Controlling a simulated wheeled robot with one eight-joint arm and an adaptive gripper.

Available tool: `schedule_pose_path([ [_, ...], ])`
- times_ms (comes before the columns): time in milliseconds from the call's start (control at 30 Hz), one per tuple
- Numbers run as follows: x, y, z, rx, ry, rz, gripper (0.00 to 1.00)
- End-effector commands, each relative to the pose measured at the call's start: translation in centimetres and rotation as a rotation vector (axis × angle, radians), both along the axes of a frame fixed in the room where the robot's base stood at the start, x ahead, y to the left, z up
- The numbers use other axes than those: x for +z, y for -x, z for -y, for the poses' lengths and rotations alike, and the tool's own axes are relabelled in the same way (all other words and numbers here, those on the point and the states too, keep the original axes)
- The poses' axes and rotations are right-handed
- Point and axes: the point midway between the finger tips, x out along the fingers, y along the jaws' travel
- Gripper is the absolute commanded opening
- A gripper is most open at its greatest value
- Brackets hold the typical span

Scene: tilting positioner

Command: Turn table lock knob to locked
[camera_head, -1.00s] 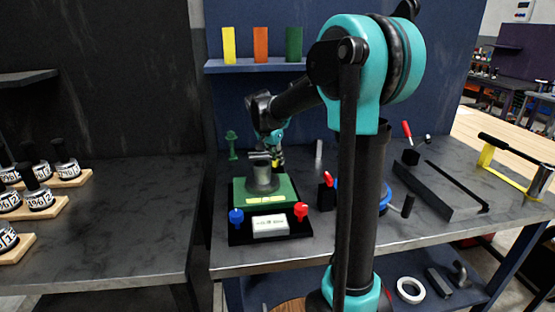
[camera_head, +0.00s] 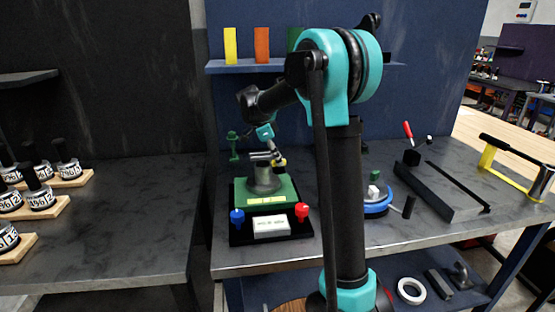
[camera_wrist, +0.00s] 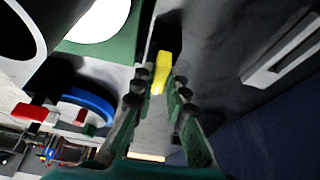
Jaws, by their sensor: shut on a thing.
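The positioner has a green body (camera_head: 287,190) on a black base, with a grey cylinder (camera_head: 265,181) on top. A yellow knob (camera_head: 281,162) shows at the right of the cylinder's top. In the wrist view the yellow knob (camera_wrist: 163,68) sits between my fingertips. My gripper (camera_head: 277,154) comes down from the upper left in the head view. It is shut on the yellow knob (camera_wrist: 158,88). I cannot read the lock's exact setting; the fingers partly cover the knob.
A blue knob (camera_head: 237,216) and a red knob (camera_head: 302,211) stand at the base's front corners, with a white label block (camera_head: 270,226) between them. A blue round stand (camera_head: 377,207) is to the right, behind my arm.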

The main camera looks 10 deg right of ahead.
Motion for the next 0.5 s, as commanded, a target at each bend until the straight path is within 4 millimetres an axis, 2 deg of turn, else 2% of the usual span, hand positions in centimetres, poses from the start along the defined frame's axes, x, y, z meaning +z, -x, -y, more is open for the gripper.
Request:
schedule_pose_path([
  [500,0.01,-0.09,-0.02,-0.056,-0.001,0.001,0.00],
])
